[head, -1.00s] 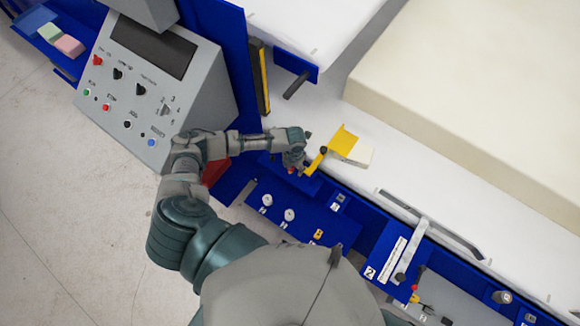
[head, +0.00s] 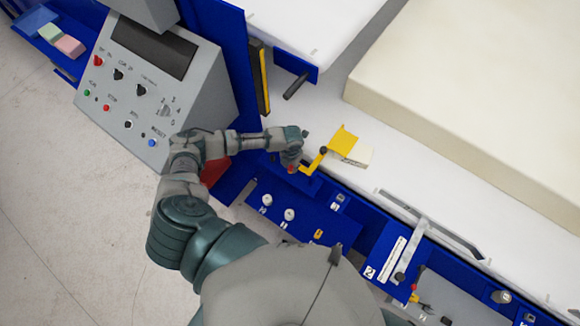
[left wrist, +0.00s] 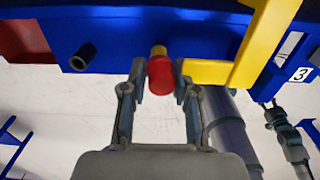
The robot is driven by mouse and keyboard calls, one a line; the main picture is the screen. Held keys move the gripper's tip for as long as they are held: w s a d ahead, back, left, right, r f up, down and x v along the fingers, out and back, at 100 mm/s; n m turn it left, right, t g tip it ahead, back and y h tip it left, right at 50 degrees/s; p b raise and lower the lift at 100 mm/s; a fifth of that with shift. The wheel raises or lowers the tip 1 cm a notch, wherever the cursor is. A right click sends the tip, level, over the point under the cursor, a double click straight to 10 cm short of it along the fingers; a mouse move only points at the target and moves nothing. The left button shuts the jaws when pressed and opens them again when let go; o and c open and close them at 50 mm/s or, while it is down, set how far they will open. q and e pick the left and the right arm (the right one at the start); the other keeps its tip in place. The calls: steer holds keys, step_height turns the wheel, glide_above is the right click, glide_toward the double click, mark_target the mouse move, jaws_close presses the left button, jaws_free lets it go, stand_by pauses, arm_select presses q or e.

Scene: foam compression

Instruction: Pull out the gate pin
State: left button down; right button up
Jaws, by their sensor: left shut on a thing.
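The gate pin has a round red knob (left wrist: 161,76) with a short yellow collar above it, set in the blue rail (left wrist: 120,35) in the left wrist view. My left gripper (left wrist: 162,88) is shut on the red knob, with one finger on each side of it. In the head view my left gripper (head: 293,163) is over the blue rail, beside the yellow gate bracket (head: 343,141), and largely hides the pin. The bracket also shows beside the knob in the left wrist view (left wrist: 258,45). A small gripper (left wrist: 276,112), apparently my right one, shows at the right there; its fingers are unclear.
A grey control panel (head: 123,100) stands at the left. A large cream foam block (head: 470,100) lies on the white table (head: 395,190). A black rod end (left wrist: 83,56) sticks out left of the knob.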

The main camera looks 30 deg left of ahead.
arm_select(q)
steer(key=shift+d+r+p, duration=0.3)
steer(key=shift+r+p, duration=0.15)
steer(key=shift+r, duration=0.1)
steer(key=shift+r+p, duration=0.95)
steer(key=shift+r, duration=0.1)
steer(key=shift+d+r+p, duration=0.1)
steer(key=shift+r+p, duration=0.45)
steer(key=shift+r, duration=0.1)
steer(key=shift+r+p, duration=0.4)
steer(key=shift+r, duration=0.05)
steer(key=shift+a+r+p, duration=0.3)
steer(key=shift+r, duration=0.05)
steer(key=shift+d, duration=0.1)
